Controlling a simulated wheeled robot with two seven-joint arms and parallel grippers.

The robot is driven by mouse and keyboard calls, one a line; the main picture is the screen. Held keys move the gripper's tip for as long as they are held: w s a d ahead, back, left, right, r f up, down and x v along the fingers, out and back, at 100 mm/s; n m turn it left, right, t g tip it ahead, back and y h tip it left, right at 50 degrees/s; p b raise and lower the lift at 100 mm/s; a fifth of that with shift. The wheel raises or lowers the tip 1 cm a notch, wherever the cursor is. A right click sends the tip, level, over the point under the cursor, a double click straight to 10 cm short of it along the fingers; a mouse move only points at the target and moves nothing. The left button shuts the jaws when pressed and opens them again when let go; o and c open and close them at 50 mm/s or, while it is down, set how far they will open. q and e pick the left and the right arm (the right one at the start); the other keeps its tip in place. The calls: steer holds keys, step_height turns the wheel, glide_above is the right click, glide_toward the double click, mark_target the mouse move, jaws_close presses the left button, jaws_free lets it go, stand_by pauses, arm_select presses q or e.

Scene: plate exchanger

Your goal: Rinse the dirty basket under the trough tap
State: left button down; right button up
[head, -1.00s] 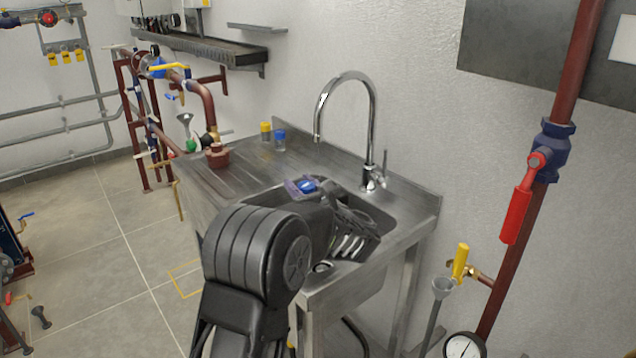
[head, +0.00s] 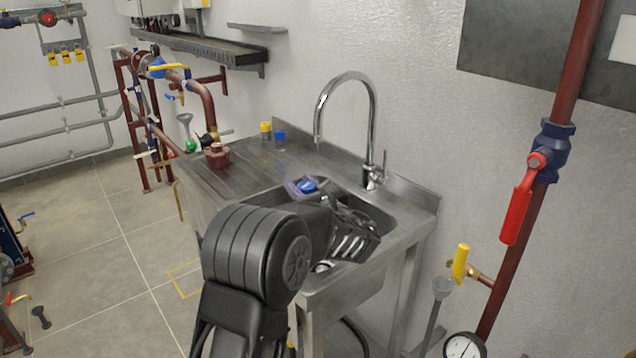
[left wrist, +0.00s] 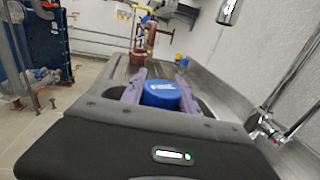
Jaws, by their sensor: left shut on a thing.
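My left gripper (head: 303,187) reaches over the steel trough (head: 402,228). Its purple fingers (left wrist: 160,92) are shut on a round blue-topped thing (left wrist: 162,95), which also shows in the head view (head: 307,186). The lower part of this thing is hidden, so I cannot tell whether it is the basket or see any dirt. The chrome tap (head: 373,110) arches above the trough; its spout end (left wrist: 229,12) is above and right of the fingers in the left wrist view. No water is visible. My right gripper is out of view.
Two small jars, one yellow-lidded (head: 265,131) and one blue-lidded (head: 280,141), stand at the back of the drainboard beside a dark red fitting (head: 216,156). A dark slotted shape (head: 352,240) shows in the trough. A red-handled valve pipe (head: 517,208) stands at right.

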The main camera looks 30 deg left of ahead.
arm_select(q)
steer(key=s+d+r+p, duration=0.1)
steer(key=s+r+p, duration=0.2)
steer(key=s+r, duration=0.1)
steer(key=shift+s, duration=0.4)
steer(key=shift+d, duration=0.1)
